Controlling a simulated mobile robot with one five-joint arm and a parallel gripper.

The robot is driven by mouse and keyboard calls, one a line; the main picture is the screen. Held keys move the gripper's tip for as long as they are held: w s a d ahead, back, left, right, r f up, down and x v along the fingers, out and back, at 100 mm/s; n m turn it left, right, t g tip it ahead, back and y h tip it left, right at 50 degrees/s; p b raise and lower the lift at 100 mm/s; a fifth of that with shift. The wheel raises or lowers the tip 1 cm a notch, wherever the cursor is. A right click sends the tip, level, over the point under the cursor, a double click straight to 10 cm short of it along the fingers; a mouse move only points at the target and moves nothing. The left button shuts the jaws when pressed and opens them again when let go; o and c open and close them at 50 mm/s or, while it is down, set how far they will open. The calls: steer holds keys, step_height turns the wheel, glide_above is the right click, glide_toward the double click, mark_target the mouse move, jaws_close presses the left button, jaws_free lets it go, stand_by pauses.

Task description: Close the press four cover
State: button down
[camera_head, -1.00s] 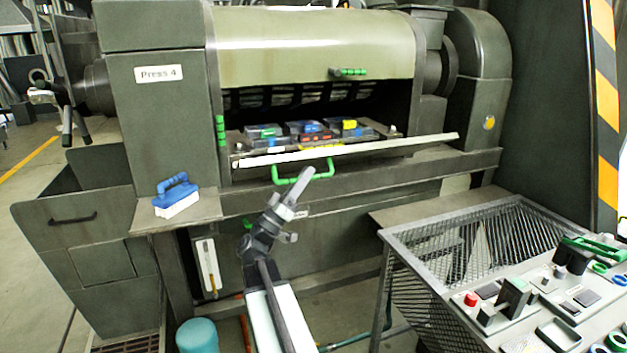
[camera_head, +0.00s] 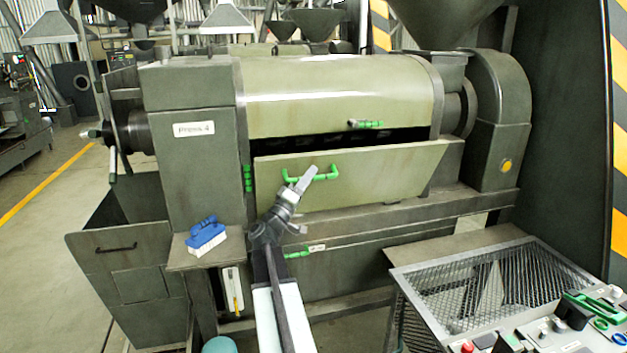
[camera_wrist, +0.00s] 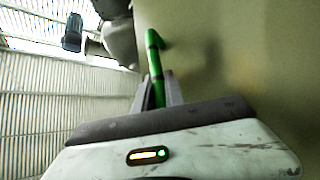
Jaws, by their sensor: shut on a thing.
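The Press 4 machine carries a white "Press 4" label (camera_head: 194,128). Its lower flap cover (camera_head: 380,176) is tilted up, nearly upright, with a dark gap between its top edge and the upper curved cover (camera_head: 338,95). A green handle (camera_head: 329,173) is on the cover's front. In the wrist view, my gripper (camera_wrist: 158,92) is shut on the green handle (camera_wrist: 155,60), close beside the cover's olive face (camera_wrist: 235,60). The press interior is mostly hidden behind the cover.
A mesh-topped cart (camera_head: 490,285) with tools stands at lower right. A green latch (camera_head: 247,178) is left of the opening, and another green handle (camera_head: 365,124) is on the upper cover.

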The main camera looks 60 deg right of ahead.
steer(key=w+d+r+p, duration=0.2)
steer(key=w+d+r, duration=0.1)
steer(key=w+d, duration=0.3)
steer(key=shift+w+d+r, duration=0.2)
steer(key=shift+w+d, duration=0.05)
steer(key=shift+w, duration=0.15)
steer(key=c, duration=1.6)
jaws_free()
steer(key=shift+f, duration=0.1)
steer(key=shift+o, duration=1)
steer(key=shift+w+d+f, duration=0.1)
steer(key=shift+d+f, duration=0.05)
steer(key=shift+d, duration=0.15)
steer(key=shift+a, duration=0.15)
steer(key=shift+a, duration=0.1)
